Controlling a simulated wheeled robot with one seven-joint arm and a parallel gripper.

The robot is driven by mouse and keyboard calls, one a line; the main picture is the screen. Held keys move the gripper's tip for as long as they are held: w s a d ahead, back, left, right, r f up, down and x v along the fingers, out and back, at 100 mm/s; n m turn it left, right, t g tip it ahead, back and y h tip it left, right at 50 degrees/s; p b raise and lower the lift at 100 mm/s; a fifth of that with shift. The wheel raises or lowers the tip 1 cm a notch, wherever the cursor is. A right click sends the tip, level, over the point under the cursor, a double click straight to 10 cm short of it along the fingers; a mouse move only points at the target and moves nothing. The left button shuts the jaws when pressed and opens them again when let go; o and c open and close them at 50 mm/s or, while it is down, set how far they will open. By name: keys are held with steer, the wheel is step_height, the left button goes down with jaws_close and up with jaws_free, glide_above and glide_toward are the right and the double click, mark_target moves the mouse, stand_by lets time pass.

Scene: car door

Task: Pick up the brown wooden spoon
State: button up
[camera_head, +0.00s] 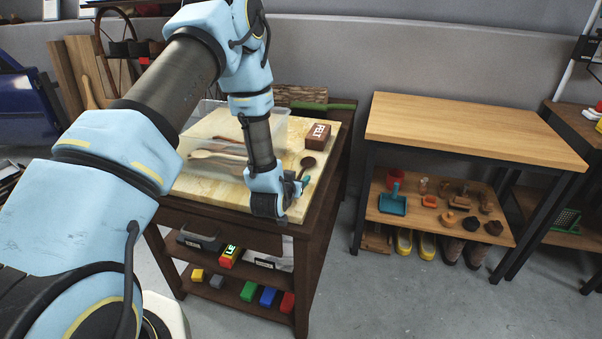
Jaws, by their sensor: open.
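A dark brown spoon (308,162) lies on the pale top of the dark wooden table, near its right side. Its round bowl shows, and its handle runs down toward my gripper. My gripper (291,190) is low over the table's front right part, just below and left of the spoon. It is open, and its fingers are small and partly hidden by the wrist, so I cannot tell whether they touch the handle. A small teal piece (305,181) shows beside the fingers.
A brown box marked FELT (318,135) stands behind the spoon. A clear plastic bin (212,118) is at the back left, partly behind my arm. A green-handled item (340,106) lies at the back edge. A bare-topped wooden workbench (470,125) stands to the right across open floor.

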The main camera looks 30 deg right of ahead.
steer(key=shift+w+d+f, duration=0.1)
steer(key=shift+w, duration=0.05)
jaws_close()
stand_by(0.4)
